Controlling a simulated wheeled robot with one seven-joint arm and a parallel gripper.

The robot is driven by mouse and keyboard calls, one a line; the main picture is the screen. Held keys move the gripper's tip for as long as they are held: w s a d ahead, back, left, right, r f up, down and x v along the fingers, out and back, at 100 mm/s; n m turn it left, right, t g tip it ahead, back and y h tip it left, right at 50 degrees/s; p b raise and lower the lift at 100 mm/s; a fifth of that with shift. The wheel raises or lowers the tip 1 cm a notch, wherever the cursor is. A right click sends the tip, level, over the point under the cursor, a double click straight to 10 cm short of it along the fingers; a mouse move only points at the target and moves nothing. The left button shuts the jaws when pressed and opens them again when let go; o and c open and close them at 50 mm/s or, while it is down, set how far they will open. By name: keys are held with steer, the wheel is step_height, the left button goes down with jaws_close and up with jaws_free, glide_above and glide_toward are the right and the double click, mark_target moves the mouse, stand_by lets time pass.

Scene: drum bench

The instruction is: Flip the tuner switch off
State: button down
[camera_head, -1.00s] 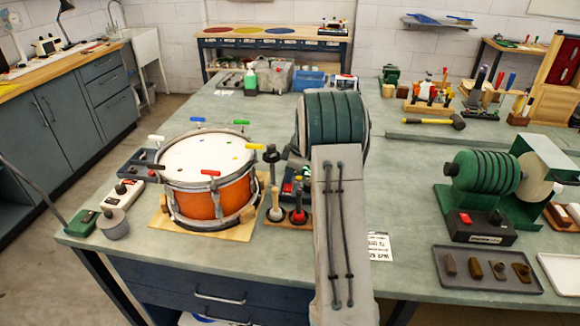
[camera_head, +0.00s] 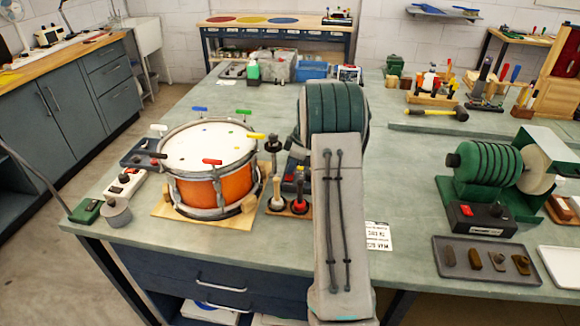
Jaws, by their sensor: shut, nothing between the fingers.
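A white box (camera_head: 125,183) with a small red part and a dark knob sits at the bench's left edge, beside the drum. It looks like the tuner, but I cannot be sure. The red part may be its switch; its position is too small to read. A small green box (camera_head: 86,211) and a grey cylinder (camera_head: 117,212) stand just in front of it. The orange drum (camera_head: 228,187) with a white head is to its right. My grey arm link rises through the middle of the view. My gripper does not show.
Coloured-handled keys stand around the drum rim, and upright tools (camera_head: 299,206) stand right of it. A green ribbed machine (camera_head: 487,162) and a dark tray (camera_head: 487,284) are on the right. A hammer (camera_head: 436,111) lies farther back.

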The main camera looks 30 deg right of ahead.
steer(key=shift+s+a+r+b, duration=0.2)
steer(key=shift+s+a+b, duration=0.15)
steer(key=shift+s+a, duration=0.15)
steer(key=r+p, duration=0.1)
steer(key=r, duration=0.2)
steer(key=r+p, duration=0.1)
steer(key=shift+w+d+r+p, duration=0.2)
steer(key=shift+w+r+p, duration=0.05)
steer(key=shift+r+p, duration=0.1)
steer(key=w+d+b+v, duration=0.1)
steer(key=v, duration=0.8)
steer(key=shift+w, duration=0.15)
